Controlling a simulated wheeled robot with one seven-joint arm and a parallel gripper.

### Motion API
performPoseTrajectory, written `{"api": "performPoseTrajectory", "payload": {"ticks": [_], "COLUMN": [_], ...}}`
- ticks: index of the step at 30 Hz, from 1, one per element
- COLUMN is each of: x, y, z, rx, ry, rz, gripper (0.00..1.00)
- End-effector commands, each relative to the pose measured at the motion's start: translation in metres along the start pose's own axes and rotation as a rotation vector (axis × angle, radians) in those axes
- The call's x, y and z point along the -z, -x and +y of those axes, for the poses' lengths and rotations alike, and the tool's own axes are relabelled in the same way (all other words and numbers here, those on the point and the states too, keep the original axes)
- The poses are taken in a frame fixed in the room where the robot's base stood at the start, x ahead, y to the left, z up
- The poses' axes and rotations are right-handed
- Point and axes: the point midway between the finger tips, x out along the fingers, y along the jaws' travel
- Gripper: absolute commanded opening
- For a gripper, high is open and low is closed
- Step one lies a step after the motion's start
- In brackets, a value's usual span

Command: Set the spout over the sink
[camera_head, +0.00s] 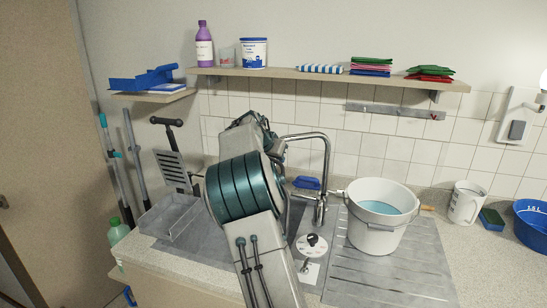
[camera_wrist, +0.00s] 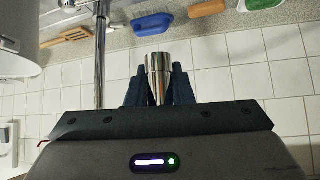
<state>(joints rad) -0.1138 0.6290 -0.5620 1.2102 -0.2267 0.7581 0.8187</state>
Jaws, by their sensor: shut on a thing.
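The chrome tap (camera_head: 326,165) rises at the back of the steel sink unit, and its spout (camera_head: 305,136) arches to the left in the head view. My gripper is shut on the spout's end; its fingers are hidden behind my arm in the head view. In the wrist view my gripper (camera_wrist: 158,92) has a dark finger on each side of the chrome spout end (camera_wrist: 158,66). The steel sink (camera_head: 210,243) shows partly left of my arm; my arm hides much of it, so I cannot tell exactly what lies under the spout end.
A white bucket (camera_head: 372,238) with bluish liquid stands on the ribbed drainboard (camera_head: 385,285), right of the tap. A white round piece with a black knob (camera_head: 312,243) lies before the tap. A grey tray (camera_head: 170,217) is at the left. A shelf (camera_head: 330,80) runs above.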

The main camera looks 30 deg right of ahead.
Motion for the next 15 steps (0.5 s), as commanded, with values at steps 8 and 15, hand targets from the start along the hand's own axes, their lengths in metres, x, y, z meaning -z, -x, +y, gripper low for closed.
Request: {"api": "performPoseTrajectory", "payload": {"ticks": [8, 15], "x": [0.001, -0.002], "y": [0.001, 0.004], "z": [0.001, -0.003], "rx": [-0.004, 0.002], "ry": [0.002, 0.005], "rz": [0.002, 0.001], "gripper": [0.41, 0.41]}}
